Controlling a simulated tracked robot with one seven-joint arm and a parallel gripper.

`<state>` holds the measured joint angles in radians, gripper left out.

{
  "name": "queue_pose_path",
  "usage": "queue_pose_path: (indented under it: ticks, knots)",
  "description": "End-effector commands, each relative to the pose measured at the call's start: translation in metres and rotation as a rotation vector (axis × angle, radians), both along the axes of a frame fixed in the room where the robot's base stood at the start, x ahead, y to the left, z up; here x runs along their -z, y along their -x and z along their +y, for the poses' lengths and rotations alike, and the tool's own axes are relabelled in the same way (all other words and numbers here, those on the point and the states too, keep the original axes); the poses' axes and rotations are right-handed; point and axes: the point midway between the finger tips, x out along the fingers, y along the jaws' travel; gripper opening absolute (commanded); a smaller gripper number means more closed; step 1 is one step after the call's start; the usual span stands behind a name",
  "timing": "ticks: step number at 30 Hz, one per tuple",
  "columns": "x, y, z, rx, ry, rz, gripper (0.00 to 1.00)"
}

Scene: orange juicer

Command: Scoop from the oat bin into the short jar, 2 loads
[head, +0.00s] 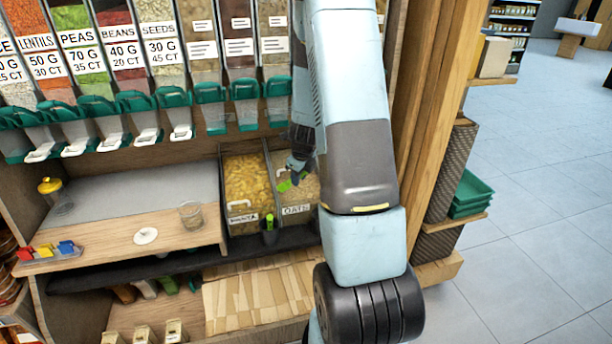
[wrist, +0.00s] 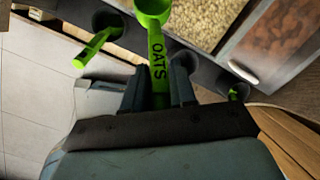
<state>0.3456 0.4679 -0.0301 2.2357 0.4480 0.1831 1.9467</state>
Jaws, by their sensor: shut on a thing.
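My gripper (head: 295,165) is over the oat bin (head: 297,209), which has an OATS label on its front. In the wrist view, my gripper (wrist: 157,88) is shut on the handle of a green scoop (wrist: 157,50) marked OATS. The scoop's bowl is cut off by the top edge, so its contents cannot be told. Pale oats (wrist: 200,18) show beyond the scoop. In the head view the scoop (head: 285,186) is partly hidden by my gripper. A short clear glass jar (head: 191,215) stands on the wooden counter left of the bins; I see no contents in it.
A second bin (head: 245,185) of yellowish food stands left of the oat bin. A holder with another green scoop (head: 269,222) is in front of the bins. A white disc (head: 145,236) and a yellow-lidded jar (head: 50,187) are on the counter. Dispensers (head: 210,105) hang above.

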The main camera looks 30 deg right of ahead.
Motion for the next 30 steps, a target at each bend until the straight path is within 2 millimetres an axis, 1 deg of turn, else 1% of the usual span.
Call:
queue_pose_path:
  ticks: [1,3,6,9,14,30]
  knots:
    - [-0.001,0.003,-0.004,0.079,-0.003,-0.014,0.0]
    - [-0.002,0.006,-0.01,0.172,-0.004,-0.032,0.0]
    - [-0.003,0.009,-0.016,0.26,-0.003,-0.049,0.0]
    - [-0.003,0.01,-0.019,0.303,-0.003,-0.056,0.0]
    - [0.001,0.009,-0.02,0.314,-0.003,-0.053,0.0]
    - [0.029,-0.001,-0.021,0.31,-0.001,-0.007,0.0]
